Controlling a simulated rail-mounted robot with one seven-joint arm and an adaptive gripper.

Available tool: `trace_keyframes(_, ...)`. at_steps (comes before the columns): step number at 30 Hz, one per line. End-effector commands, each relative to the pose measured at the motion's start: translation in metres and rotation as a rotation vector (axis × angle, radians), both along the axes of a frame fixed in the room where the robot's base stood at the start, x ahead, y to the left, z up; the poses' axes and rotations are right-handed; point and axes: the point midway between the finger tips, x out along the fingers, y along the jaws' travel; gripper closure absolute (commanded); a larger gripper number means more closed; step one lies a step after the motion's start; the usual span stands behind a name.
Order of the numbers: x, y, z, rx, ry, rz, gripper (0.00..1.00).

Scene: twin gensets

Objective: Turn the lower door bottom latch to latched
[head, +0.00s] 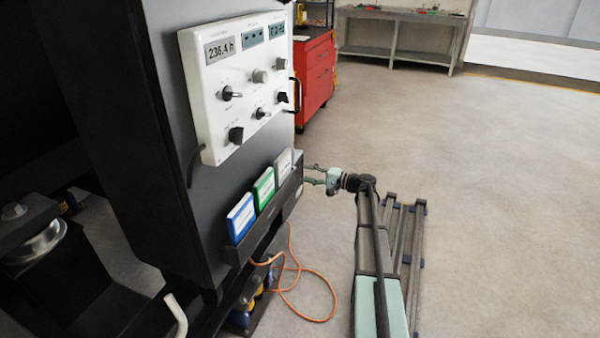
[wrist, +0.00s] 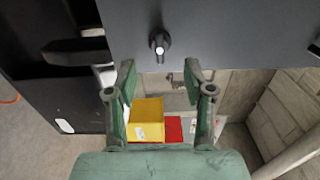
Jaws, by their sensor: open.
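In the wrist view a small dark latch knob (wrist: 159,43) with a pale spot sits near the lower edge of a grey door panel (wrist: 230,30). It looks roughly upright in the picture; I cannot tell its exact setting. My gripper (wrist: 160,73) is open and empty, its green fingers spread to either side below the knob, apart from it. In the head view my gripper (head: 308,174) is beside the dark cabinet (head: 165,130), right of the binder rack. The latch does not show in the head view.
A white control panel (head: 245,85) with knobs and binders (head: 264,190) are on the cabinet. An orange cable (head: 315,318) lies on the floor. A red tool cabinet (head: 315,80) stands behind. A yellow box (wrist: 147,118) shows below the fingers. Floor at right is clear.

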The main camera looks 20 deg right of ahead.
Motion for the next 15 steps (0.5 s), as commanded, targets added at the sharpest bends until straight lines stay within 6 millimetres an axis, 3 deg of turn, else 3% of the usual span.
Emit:
trace_keyframes(6, -0.030, -0.028, 0.000, 0.001, 0.001, -0.002, 0.48)
trace_keyframes(15, -0.048, -0.045, 0.000, 0.001, 0.000, 0.000, 0.48)
